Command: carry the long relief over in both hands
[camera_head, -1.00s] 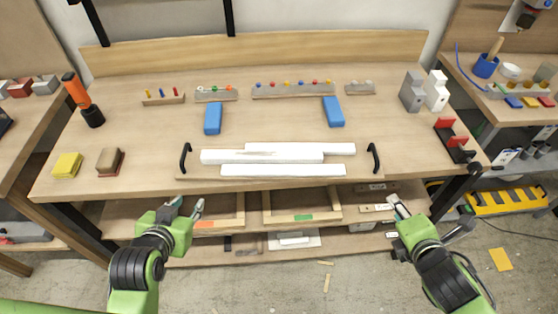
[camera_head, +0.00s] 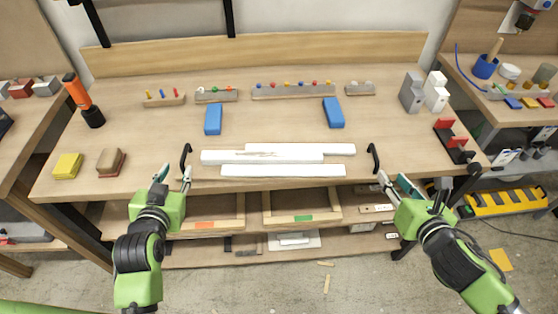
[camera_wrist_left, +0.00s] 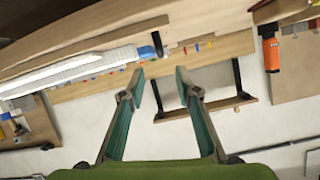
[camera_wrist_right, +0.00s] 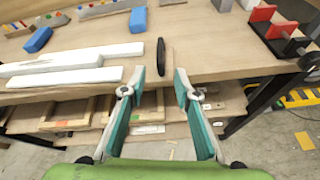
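My right gripper (camera_head: 393,179) is open and empty, in front and slightly right of the right handle; in the right wrist view this handle (camera_wrist_right: 160,60) stands just beyond the fingertips.
Two blue blocks (camera_head: 213,119) (camera_head: 333,112) lie behind the relief. A yellow block (camera_head: 68,166) and a brown block (camera_head: 110,161) lie to its left. A red-and-black holder (camera_head: 453,139) is at the right. The bench between the blue blocks is clear.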

